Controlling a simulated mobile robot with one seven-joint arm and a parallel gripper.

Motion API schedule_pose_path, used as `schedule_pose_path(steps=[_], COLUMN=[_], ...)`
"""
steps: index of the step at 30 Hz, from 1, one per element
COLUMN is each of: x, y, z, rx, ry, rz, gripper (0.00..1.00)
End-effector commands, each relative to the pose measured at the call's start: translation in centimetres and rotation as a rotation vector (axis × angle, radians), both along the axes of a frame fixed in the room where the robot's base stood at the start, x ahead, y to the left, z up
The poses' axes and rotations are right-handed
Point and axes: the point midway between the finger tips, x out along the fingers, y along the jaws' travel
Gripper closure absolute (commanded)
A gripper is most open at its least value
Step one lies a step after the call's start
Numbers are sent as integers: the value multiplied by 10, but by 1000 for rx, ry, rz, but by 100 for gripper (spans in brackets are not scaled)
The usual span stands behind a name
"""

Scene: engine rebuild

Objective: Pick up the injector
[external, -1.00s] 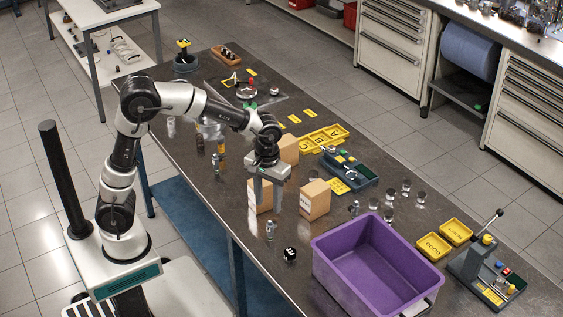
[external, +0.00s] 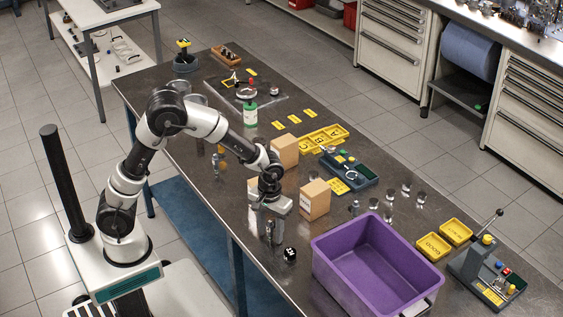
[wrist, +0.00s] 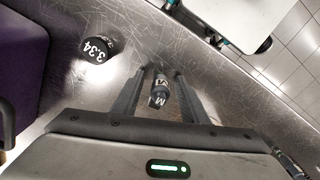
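A small grey and black injector (wrist: 160,92) with white lettering is between the two fingers of my gripper (wrist: 163,76) in the wrist view. The fingers are apart, with a visible gap on each side of it, most clearly on the right. In the external view my gripper (external: 271,226) is lowered over the front part of the table, and its fingers partly hide the injector. I cannot tell how far down the injector the fingertips reach.
A black piece marked 3.34 (wrist: 97,50) stands close by, also in the external view (external: 290,254). A purple bin (external: 375,262) is to the right. Cardboard boxes (external: 315,200) stand behind my gripper. The table's front edge is near.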

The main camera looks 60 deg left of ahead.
Motion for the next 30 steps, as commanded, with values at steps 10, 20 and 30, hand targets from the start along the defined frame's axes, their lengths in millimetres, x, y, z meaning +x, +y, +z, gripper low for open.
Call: schedule_pose_path(steps=[10,20,30], x=[0,0,1], y=[0,0,-1], z=[1,2,59], rx=[0,-1,-3], ry=[0,0,-7], rz=[0,0,0], gripper=[92,100,100])
